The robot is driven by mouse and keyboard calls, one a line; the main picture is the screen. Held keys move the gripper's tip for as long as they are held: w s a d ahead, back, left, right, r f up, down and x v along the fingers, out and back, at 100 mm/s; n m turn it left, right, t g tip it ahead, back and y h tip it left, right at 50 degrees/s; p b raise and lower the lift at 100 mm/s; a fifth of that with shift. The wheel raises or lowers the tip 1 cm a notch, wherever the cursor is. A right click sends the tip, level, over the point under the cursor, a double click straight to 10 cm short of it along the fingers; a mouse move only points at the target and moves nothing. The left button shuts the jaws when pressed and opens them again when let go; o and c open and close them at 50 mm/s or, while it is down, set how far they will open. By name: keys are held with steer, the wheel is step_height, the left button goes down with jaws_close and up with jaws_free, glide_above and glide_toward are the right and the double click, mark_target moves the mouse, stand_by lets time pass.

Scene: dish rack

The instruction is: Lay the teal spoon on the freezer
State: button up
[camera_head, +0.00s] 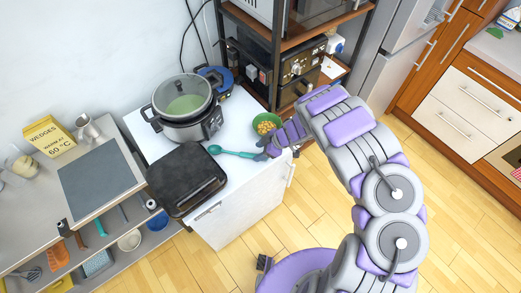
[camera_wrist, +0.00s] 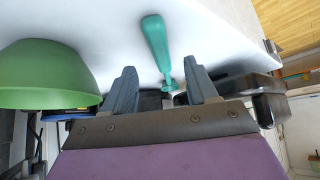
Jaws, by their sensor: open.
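The teal spoon (camera_head: 232,153) lies flat on the white top of a low white unit (camera_head: 240,122), which looks like the freezer. Its bowl points left, toward the black appliance, and its handle points right, toward my gripper. My gripper (camera_head: 264,153) is at the handle end, near the unit's right edge. In the wrist view my gripper (camera_wrist: 161,90) is open and empty. The spoon (camera_wrist: 157,42) shows beyond the fingers, in line with the gap between them. Its far part is partly hidden behind the gripper. I cannot tell whether the fingers touch it.
A green bowl (camera_head: 266,124) of yellow food stands close to my gripper; it also shows in the wrist view (camera_wrist: 48,75). A black appliance (camera_head: 186,178) and a lidded cooker (camera_head: 184,110) share the white top. A shelf rack (camera_head: 283,45) rises behind. Open wood floor (camera_head: 310,215) lies in front.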

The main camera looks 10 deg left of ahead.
steer(key=shift+d+r, duration=0.3)
steer(key=shift+d, duration=0.6)
steer(key=v, duration=1.6)
steer(key=shift+r+p, duration=0.3)
steer(key=shift+p, duration=0.05)
steer(key=shift+w+a, duration=0.1)
steer(key=shift+a, duration=0.05)
steer(key=shift+d, duration=0.3)
